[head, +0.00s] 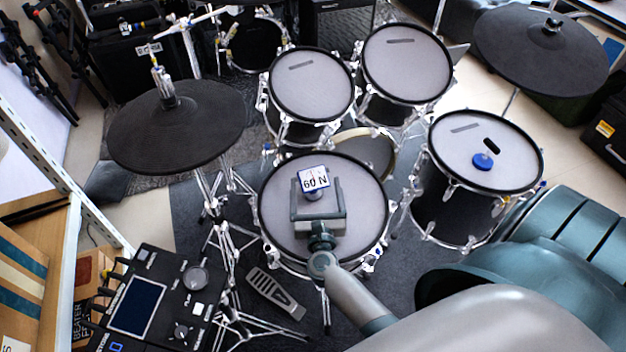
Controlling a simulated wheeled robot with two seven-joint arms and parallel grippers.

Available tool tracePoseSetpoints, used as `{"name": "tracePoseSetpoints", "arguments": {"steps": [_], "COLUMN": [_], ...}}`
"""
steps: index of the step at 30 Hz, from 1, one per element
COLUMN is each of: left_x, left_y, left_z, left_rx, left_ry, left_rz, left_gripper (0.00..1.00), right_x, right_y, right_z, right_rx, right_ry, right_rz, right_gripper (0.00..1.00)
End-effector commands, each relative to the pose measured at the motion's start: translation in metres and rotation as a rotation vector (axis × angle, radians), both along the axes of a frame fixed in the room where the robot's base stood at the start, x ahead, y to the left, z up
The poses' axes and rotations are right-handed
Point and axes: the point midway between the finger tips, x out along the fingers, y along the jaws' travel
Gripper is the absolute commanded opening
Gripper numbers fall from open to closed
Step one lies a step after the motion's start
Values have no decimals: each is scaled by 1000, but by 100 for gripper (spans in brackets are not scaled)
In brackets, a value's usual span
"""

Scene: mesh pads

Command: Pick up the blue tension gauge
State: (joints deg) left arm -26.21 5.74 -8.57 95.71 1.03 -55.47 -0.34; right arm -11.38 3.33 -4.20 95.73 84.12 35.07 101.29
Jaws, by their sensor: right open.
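A small blue-edged block with a white face marked "60 N" (314,178), apparently the tension gauge, is over the round pad of the middle drum (275,215). A rounded grey-blue part shows beneath its face. My right gripper (317,190) is over the same pad, with its jaws open and a finger to either side of the block. I cannot tell whether the fingers touch it. A separate blue disc (482,161) lies on the pad of the right drum (515,165). My left gripper is not in view.
A left cymbal (175,128) and a right cymbal (540,55) stand high on stands. Two drums (311,83) (402,60) stand behind the middle one. A drum module (138,305) is at lower left. A small black piece (492,145) lies beside the blue disc.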

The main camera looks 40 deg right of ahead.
Motion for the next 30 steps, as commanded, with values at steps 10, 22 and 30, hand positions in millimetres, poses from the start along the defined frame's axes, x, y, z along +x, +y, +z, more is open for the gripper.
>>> {"name": "tracePoseSetpoints", "arguments": {"steps": [10, 22, 30], "left_x": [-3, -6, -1], "left_y": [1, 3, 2], "left_z": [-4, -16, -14], "left_rx": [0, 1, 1], "left_ry": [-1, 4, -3], "left_rz": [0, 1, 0], "left_gripper": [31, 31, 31], "right_x": [27, 50, 50], "right_y": [-15, -29, -29], "right_z": [2, 0, 0], "right_rx": [-2, 1, 0], "right_ry": [-1, 1, 0], "right_rz": [0, 0, 0], "right_gripper": [86, 86, 86]}}
